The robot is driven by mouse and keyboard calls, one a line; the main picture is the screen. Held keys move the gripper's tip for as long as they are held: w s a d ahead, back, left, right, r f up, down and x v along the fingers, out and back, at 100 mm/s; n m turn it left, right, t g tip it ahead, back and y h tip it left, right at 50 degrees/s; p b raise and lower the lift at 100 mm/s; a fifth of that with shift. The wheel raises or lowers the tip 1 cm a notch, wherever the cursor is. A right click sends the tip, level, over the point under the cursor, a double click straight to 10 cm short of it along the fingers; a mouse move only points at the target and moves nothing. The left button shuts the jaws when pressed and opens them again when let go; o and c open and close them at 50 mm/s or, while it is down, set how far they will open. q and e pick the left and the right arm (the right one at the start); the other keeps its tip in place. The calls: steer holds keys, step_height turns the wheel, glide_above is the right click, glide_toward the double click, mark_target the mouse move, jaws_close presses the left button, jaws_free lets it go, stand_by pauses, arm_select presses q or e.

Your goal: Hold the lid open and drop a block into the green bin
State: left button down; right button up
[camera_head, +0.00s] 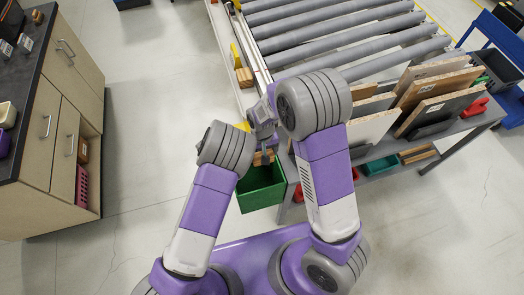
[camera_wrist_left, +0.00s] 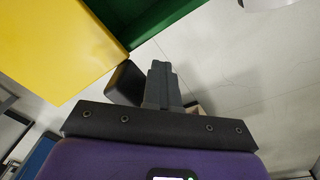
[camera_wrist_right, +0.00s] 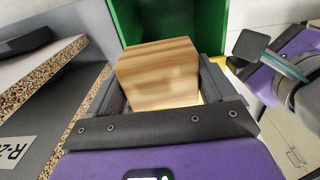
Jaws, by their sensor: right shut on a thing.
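The green bin (camera_head: 262,196) stands low in front of me, below both grippers. Its green inside (camera_wrist_left: 160,22) shows beside the yellow lid (camera_wrist_left: 60,45) in the left wrist view. The lid is open; a bit of it (camera_head: 243,126) shows in the head view. My left gripper (camera_wrist_left: 162,85) has its fingers together, close to the lid; I cannot tell whether they touch it. My right gripper (camera_wrist_right: 158,88) is shut on a wooden block (camera_wrist_right: 158,72), with the green bin wall behind it. The block (camera_head: 263,158) shows over the bin's far edge in the head view.
A roller conveyor (camera_head: 340,35) lies beyond the bin. Boards stand in a rack on a grey table (camera_head: 465,125) to the right, near my right arm. A cabinet (camera_head: 60,130) is at the left. The floor between cabinet and bin is clear.

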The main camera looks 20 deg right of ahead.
steer(key=shift+f, duration=0.1)
steer(key=shift+f, duration=1.65)
steer(key=o, duration=0.9)
steer(key=shift+o, duration=0.2)
steer(key=shift+r, duration=0.1)
steer(key=shift+r, duration=5.9)
